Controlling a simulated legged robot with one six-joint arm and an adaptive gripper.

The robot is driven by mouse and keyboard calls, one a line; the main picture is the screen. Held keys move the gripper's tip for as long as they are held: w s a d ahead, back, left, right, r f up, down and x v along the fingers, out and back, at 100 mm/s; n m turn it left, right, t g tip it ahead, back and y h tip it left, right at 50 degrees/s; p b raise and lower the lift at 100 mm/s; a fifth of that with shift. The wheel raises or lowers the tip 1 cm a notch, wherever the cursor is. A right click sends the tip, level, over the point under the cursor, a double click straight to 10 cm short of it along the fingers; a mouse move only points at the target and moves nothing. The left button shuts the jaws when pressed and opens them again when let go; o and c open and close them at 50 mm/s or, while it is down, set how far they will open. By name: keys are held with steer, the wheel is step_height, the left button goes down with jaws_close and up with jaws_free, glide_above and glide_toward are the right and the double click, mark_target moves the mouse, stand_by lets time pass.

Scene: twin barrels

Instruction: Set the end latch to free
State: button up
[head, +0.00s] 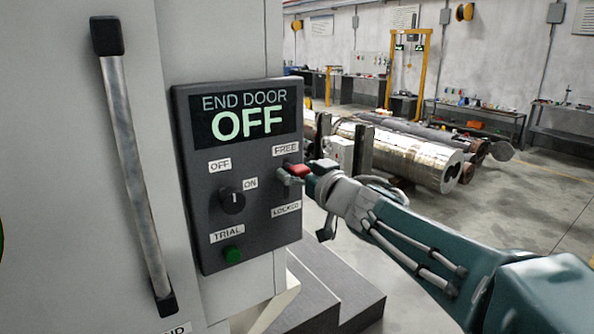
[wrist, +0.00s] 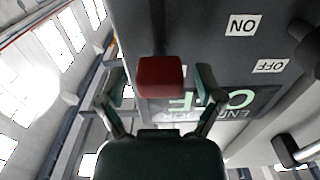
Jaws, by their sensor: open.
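The dark control panel (head: 200,180) has a screen (head: 240,117) reading "END DOOR OFF". On its right side are a "FREE" label (head: 286,148) above and a "LOCKED" label (head: 286,209) below. The end latch's red handle (head: 299,170) sticks out between these labels, partly hidden by my gripper (head: 305,178); which setting it is at I cannot tell. In the wrist view the red handle (wrist: 160,77) lies ahead of my open gripper (wrist: 162,95), between the lines of its two fingers. Contact is not clear.
A black knob (head: 232,200) with "OFF" and "ON" labels and a green button (head: 232,254) under "TRIAL" are left of the latch. A long door handle (head: 133,170) stands further left. Dark steps (head: 335,290) lie below; metal barrels (head: 400,150) lie behind.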

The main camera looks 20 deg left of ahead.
steer(key=v, duration=1.1)
steer(key=shift+s+d, duration=0.2)
steer(key=shift+s, duration=0.05)
steer(key=s+d+f+m+t+h, duration=0.1)
steer(key=d+f+m+h, duration=0.25)
steer(key=d+h, duration=0.4)
steer(key=s+d+f+m+t+h, duration=0.25)
steer(key=d+m+h, duration=0.25)
steer(key=d, duration=0.6)
steer(key=s+d+f+m+g+h, duration=0.1)
steer(key=s+d+f+g, duration=0.3)
steer(key=s+f+g, duration=0.5)
steer(key=s+f, duration=0.5)
steer(key=s, duration=0.2)
